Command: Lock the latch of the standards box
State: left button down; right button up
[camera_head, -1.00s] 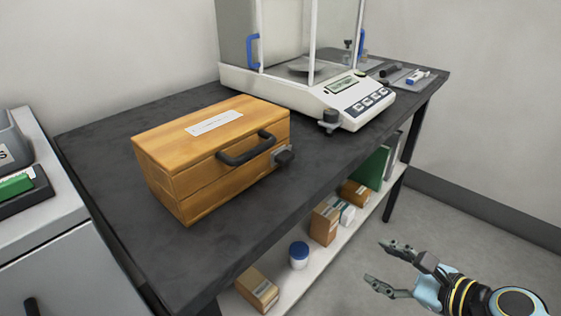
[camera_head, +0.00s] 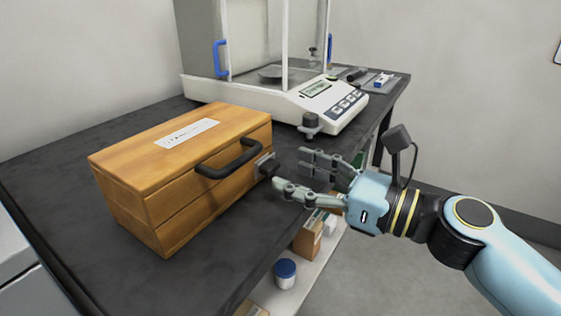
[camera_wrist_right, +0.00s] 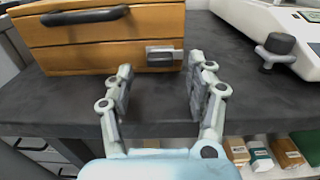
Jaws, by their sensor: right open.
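The standards box (camera_head: 140,175) is a closed wooden case on the dark table, with a white label on its lid and a black handle (camera_head: 228,160) on its front. Its latch (camera_head: 266,165), a grey plate with a dark knob, sits on the front right of the handle; it also shows in the right wrist view (camera_wrist_right: 164,56). My right gripper (camera_head: 288,170) is open and empty, its fingers pointing at the latch. In the right wrist view the open fingers (camera_wrist_right: 155,80) stand in front of the latch, apart from it. My left gripper is not in view.
The dark table (camera_head: 60,225) has bare surface around the box. A white balance (camera_head: 300,105) with a glass case stands behind it, its dark-capped foot (camera_head: 311,124) near the right fingers. A lower shelf holds small boxes and a blue-capped jar (camera_head: 285,272).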

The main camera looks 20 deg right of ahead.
aim_at(276, 167)
jog(key=shift+x, duration=1.8)
jog(key=shift+c, duration=0.2)
jog(key=c, duration=1.1)
